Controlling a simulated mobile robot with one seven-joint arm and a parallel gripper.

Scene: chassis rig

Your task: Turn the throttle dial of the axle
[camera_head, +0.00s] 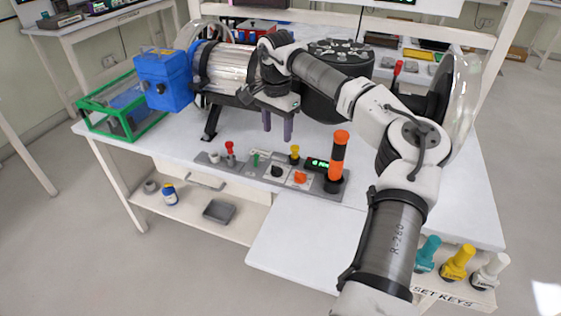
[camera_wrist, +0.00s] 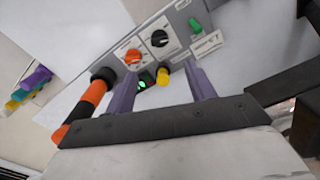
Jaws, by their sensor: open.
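The grey control panel (camera_head: 230,178) lies along the front of the white table. It bears a black dial (camera_head: 277,171) and an orange dial (camera_head: 300,177); I cannot read which is labelled throttle. In the wrist view the orange dial (camera_wrist: 133,57) and black dial (camera_wrist: 159,39) sit on white plates beyond the fingertips. My gripper (camera_head: 277,128) is open and empty, its purple fingers pointing down above and behind the panel, apart from both dials. In the wrist view my gripper (camera_wrist: 161,72) has the yellow knob (camera_wrist: 163,78) showing between its fingers.
An orange-black striped handle (camera_head: 338,158) stands at the panel's right end, with a red lever (camera_head: 230,152) at the left. The axle's silver cylinder (camera_head: 226,65) and blue box (camera_head: 164,80) are behind. A green-framed bin (camera_head: 122,105) is at left. Coloured keys (camera_head: 458,262) stand at lower right.

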